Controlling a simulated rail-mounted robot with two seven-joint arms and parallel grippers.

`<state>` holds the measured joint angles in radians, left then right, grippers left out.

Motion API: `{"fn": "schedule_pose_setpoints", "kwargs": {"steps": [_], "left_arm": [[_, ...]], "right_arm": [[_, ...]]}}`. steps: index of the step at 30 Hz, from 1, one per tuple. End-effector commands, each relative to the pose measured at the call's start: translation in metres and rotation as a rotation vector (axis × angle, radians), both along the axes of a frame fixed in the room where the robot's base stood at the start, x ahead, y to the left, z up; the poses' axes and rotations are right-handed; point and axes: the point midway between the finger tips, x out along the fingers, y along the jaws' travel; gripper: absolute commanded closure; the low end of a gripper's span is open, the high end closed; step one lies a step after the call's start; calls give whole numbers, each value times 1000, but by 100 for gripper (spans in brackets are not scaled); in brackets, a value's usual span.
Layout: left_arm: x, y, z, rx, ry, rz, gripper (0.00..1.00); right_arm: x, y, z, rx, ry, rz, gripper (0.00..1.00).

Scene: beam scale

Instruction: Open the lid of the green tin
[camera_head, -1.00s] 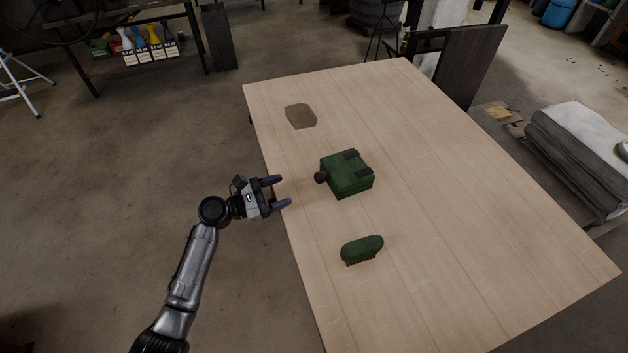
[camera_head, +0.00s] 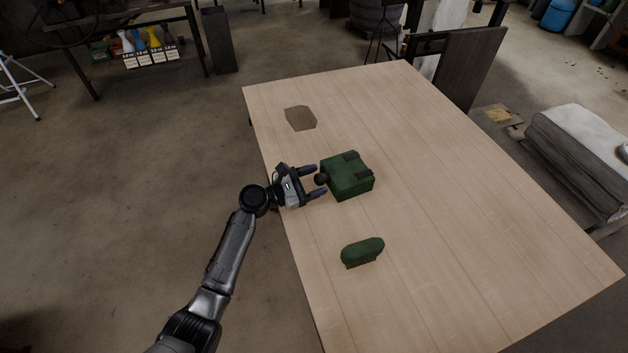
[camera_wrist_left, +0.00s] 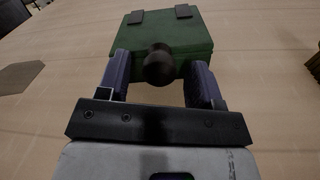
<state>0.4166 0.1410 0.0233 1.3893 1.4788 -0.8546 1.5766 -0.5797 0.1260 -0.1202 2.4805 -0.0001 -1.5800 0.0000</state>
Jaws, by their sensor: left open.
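The green tin (camera_head: 347,177) sits on the table with its lid shut. Its dark round knob (camera_head: 320,179) faces my left gripper, and two dark hinges show on the far side of the lid. My left gripper (camera_head: 317,181) is open, its fingertips on either side of the knob. In the left wrist view the knob (camera_wrist_left: 159,65) lies between the two fingers, with the tin (camera_wrist_left: 190,40) just beyond. I cannot tell whether either finger touches the knob. My right gripper is not in view.
A green brush (camera_head: 362,251) lies on the wooden table (camera_head: 450,200), nearer the front than the tin. A flat brown patch (camera_head: 300,117) lies toward the far left corner. The table right of the tin is clear.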

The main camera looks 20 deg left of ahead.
Motion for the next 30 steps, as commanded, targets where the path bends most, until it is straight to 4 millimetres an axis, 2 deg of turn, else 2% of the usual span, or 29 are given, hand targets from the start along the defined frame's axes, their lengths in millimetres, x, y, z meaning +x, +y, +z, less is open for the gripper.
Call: {"fn": "schedule_pose_setpoints", "kwargs": {"steps": [3,21,30], "left_arm": [[0,0,0,0,0,0,42],[0,0,0,0,0,0,99],[0,0,4,7,7,0,100]], "right_arm": [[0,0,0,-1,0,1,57],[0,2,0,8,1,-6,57],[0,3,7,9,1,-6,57]]}}
